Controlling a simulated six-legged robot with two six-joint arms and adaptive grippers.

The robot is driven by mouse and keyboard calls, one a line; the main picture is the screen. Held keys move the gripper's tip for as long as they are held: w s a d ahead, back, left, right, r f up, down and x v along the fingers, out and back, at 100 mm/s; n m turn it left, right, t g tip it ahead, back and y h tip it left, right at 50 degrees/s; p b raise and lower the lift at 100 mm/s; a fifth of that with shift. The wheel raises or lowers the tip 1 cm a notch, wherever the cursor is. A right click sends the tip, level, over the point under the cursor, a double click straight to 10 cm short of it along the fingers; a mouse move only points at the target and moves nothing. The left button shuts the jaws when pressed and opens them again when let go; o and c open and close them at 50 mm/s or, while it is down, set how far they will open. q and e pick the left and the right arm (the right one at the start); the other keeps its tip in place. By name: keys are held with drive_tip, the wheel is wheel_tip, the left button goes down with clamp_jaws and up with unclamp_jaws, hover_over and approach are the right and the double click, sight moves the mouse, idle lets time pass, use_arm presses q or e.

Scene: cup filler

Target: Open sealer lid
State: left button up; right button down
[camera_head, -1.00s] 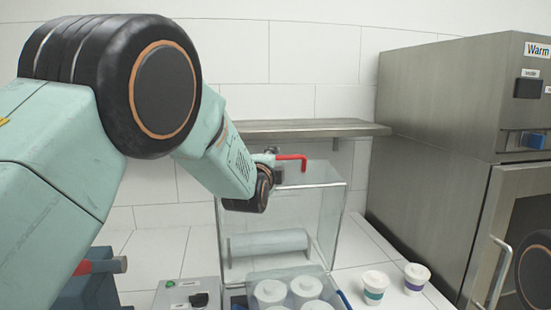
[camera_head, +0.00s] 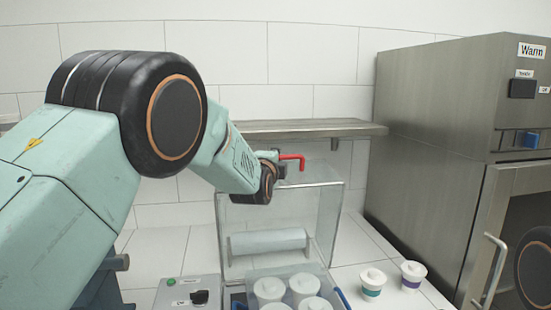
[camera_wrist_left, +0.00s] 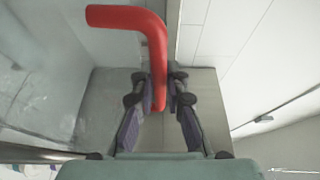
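The sealer (camera_head: 342,215) is a clear-walled box in the middle of the head view. Its red L-shaped handle (camera_head: 292,157) sits at the top edge. I cannot tell how far the lid is raised. My left gripper (camera_head: 278,162) reaches this handle from the left, its fingers small and partly hidden. In the left wrist view the red handle (camera_wrist_left: 157,60) lies between the two fingers of my left gripper (camera_wrist_left: 160,78). Narrow gaps show on both sides, so it looks open around the handle. My right gripper is not in view.
Several white lidded cups (camera_head: 270,289) stand in front of the sealer, and a film roll (camera_head: 268,242) lies inside it. Two cups (camera_head: 373,281) stand to its right. A steel warmer (camera_head: 430,140) fills the right side. A control box (camera_head: 183,293) is at front left; a shelf (camera_head: 320,130) runs behind.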

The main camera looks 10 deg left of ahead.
use_arm(q)
drive_tip(key=shift+w+a, duration=0.1)
drive_tip(key=shift+w, duration=0.05)
clamp_jaws()
drive_tip(key=shift+f, duration=0.15)
